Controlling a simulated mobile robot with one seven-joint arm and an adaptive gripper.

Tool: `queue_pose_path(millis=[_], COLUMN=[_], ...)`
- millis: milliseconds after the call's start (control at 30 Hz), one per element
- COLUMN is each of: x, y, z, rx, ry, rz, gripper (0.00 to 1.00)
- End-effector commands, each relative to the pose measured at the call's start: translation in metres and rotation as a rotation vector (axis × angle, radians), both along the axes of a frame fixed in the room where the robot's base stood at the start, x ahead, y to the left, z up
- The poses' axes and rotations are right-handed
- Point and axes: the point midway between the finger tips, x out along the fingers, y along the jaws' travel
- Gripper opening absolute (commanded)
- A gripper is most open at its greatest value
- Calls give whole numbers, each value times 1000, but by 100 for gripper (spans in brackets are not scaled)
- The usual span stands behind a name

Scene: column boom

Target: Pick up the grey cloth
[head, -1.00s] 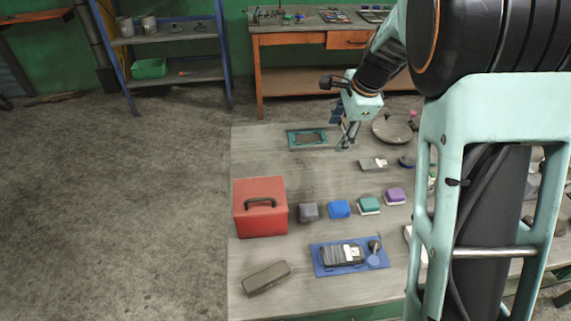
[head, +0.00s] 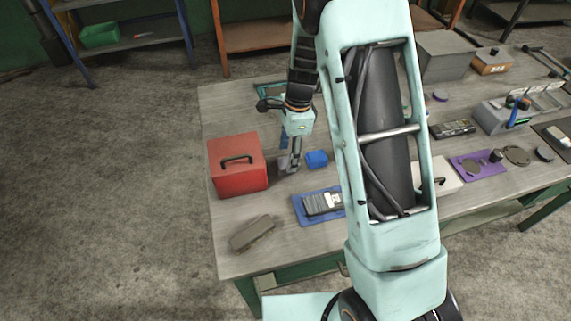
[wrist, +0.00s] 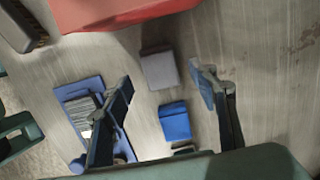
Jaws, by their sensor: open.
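The grey cloth (wrist: 160,70) is a small folded square pad, lying flat on the table between the red box and a blue folded cloth. In the head view the grey cloth (head: 282,162) is mostly hidden by my gripper (head: 291,164). In the wrist view my gripper (wrist: 162,76) is open, with one finger to each side of the grey cloth and nothing held. The fingers appear above the cloth; I cannot tell the exact height.
A red box with a black handle (head: 238,164) stands close to the left. The blue cloth (wrist: 174,121) lies beside the grey one. A blue tray (head: 301,212) with a dark device and a grey-brown case (head: 252,234) are nearer the front edge.

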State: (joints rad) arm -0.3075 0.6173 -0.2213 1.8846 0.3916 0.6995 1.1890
Motion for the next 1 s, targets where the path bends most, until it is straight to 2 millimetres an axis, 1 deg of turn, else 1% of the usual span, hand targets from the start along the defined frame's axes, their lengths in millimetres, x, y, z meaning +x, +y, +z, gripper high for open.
queue_pose_path(millis=[100, 200, 300, 500, 567, 900, 933, 1000], x=[-2, -2, -1, -1, -1, -1, -1, -1], y=[3, 5, 5, 5, 5, 5, 5, 5], z=[-18, -28, -32, -33, -33, -32, -32, -32], rx=[-2, 0, 0, 0, 0, -1, -1, -1], ry=[4, 2, 0, -1, -1, -1, -1, -1], rz=[-1, -1, -1, 0, 0, 0, 0, 0], gripper=[54, 54, 54, 54, 48, 11, 9, 9])
